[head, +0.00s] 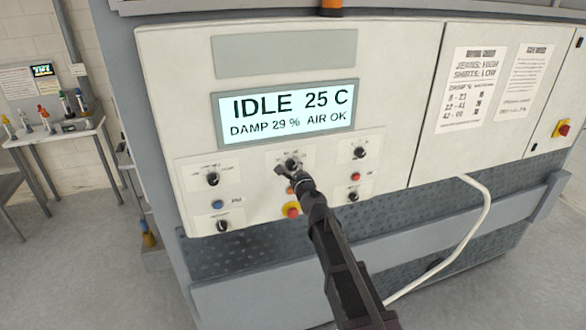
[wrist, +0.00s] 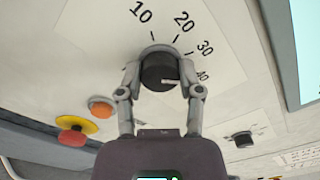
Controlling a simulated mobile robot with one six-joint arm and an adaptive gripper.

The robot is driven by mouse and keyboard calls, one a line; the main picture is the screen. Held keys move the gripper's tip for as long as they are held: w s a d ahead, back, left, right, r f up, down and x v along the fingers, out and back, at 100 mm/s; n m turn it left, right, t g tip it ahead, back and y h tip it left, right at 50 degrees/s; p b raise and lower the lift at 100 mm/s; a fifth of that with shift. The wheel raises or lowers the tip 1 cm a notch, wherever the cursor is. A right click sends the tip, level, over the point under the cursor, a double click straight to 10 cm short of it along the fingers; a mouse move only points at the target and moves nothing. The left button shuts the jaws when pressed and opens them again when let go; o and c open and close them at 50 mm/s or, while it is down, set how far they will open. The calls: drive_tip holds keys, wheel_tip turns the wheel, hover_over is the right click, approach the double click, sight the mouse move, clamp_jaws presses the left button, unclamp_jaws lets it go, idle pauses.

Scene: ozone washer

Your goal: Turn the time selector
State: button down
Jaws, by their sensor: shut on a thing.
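The time selector (wrist: 157,72) is a round dark knob on the pale control panel, with a printed scale reading 10, 20, 30 and 40 around it. A small white mark shows on the knob's side that faces the 40. In the head view the time selector (head: 293,162) sits below the display and is partly hidden by my gripper. My gripper (wrist: 160,78) is shut on the knob, with one finger on each side of it. In the head view my gripper (head: 287,170) reaches the panel from the lower right.
The display (head: 289,113) reads IDLE 25 C, DAMP 29 %, AIR OK. A red-and-yellow button (head: 292,211) and an orange button (wrist: 101,107) lie close by. Other knobs (head: 212,179) flank the selector. A pale hose (head: 470,240) hangs at the right.

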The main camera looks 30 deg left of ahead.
drive_tip(key=n, duration=0.6)
drive_tip(key=shift+n, duration=0.4)
drive_tip(key=n, duration=0.6)
drive_tip(key=shift+n, duration=0.4)
drive_tip(key=shift+w, duration=0.1)
drive_tip(key=shift+c, duration=1.3)
unclamp_jaws()
drive_tip(key=shift+a+f, duration=0.1)
drive_tip(key=v, duration=0.7)
drive_tip(key=shift+s+d, duration=0.25)
drive_tip(key=shift+d, duration=0.05)
